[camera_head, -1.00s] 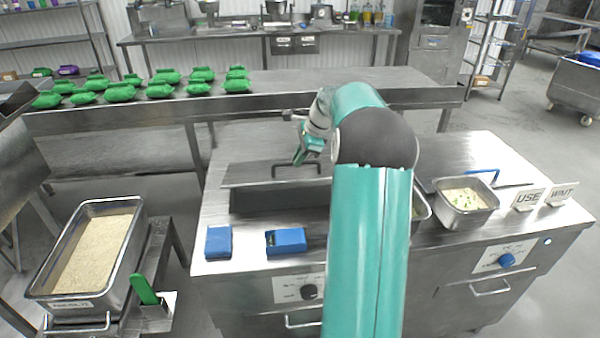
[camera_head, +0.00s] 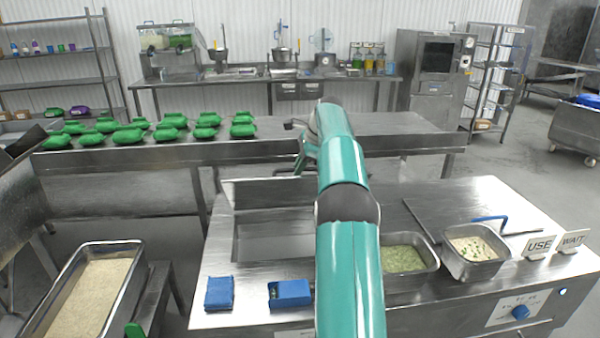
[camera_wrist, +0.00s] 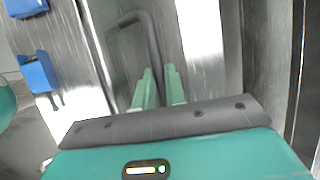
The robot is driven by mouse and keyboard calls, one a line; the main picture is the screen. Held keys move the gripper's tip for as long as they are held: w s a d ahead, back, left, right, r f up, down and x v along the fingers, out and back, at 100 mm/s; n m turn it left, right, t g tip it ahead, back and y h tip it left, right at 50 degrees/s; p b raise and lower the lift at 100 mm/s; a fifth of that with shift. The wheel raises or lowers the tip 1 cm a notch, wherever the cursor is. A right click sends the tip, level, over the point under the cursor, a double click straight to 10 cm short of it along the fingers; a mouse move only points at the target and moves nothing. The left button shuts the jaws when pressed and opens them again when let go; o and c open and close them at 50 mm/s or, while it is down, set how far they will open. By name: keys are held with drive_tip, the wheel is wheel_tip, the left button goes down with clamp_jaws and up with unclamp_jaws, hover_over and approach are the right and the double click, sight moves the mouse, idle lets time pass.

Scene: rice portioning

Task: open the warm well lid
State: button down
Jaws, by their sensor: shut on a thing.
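The warm well lid (camera_head: 265,192) is a flat steel plate. In the head view it stands raised along the back edge of the well opening (camera_head: 270,236), which shows uncovered in front of it. My gripper shows in the wrist view (camera_wrist: 160,85), with its two pale green fingers shut on the lid's dark bar handle (camera_wrist: 150,32). My arm also covers the right part of the well.
Right of my arm are a pan of green food (camera_head: 405,257), a rice pan (camera_head: 474,250) and USE (camera_head: 538,246) and WAIT signs. Behind is a table (camera_head: 390,125) with green packs.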

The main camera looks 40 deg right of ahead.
drive_tip(key=shift+w+d, duration=0.4)
drive_tip(key=shift+w, duration=0.1)
drive_tip(key=shift+f, duration=0.1)
drive_tip(key=c, duration=1.5)
unclamp_jaws()
drive_tip(key=shift+w+d, duration=0.15)
drive_tip(key=shift+d, duration=0.05)
drive_tip(key=shift+o, duration=0.2)
drive_tip(key=shift+a+r, duration=0.2)
drive_tip(key=shift+d, duration=0.1)
drive_tip(key=shift+v, duration=1.35)
drive_tip(key=shift+s+d+r, duration=0.1)
drive_tip(key=shift+s+r, duration=0.15)
drive_tip(key=shift+s, duration=0.15)
drive_tip(key=s+d, duration=0.2)
drive_tip(key=s, duration=0.1)
drive_tip(key=s+d, duration=0.1)
drive_tip(key=s, duration=0.2)
drive_tip(key=s+d, duration=0.2)
drive_tip(key=s, duration=0.2)
drive_tip(key=shift+d, duration=0.4)
